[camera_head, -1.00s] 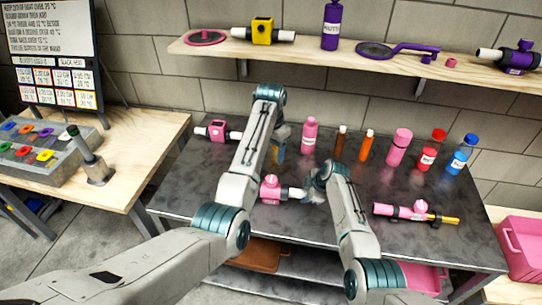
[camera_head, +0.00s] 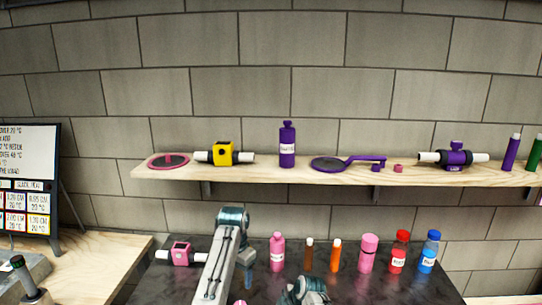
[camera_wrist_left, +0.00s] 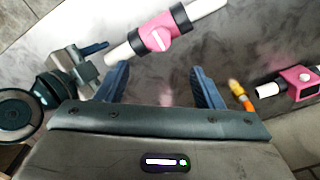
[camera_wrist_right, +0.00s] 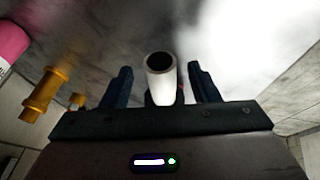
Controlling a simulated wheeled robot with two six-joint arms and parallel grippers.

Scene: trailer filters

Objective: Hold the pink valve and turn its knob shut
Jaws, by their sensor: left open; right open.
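The pink valve (camera_wrist_left: 165,35) shows in the left wrist view as a pink body with a pale knob, black collars and white pipe ends. My left gripper (camera_wrist_left: 160,78) is open above the table, with the valve beyond its fingertips and nothing between them. My right gripper (camera_wrist_right: 160,70) is open, with a white pipe end (camera_wrist_right: 160,80) between its fingers; I cannot tell if they touch it. In the left wrist view the right gripper stands at the left, near the valve's pipe end. The valve is outside the head view.
A pink device with a small screen (camera_head: 181,255) lies at the table's left. Several bottles stand behind the arms, including a pink bottle (camera_head: 277,252) and a red one (camera_head: 399,253). A wall shelf (camera_head: 300,176) holds a yellow device (camera_head: 223,153) and purple things.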

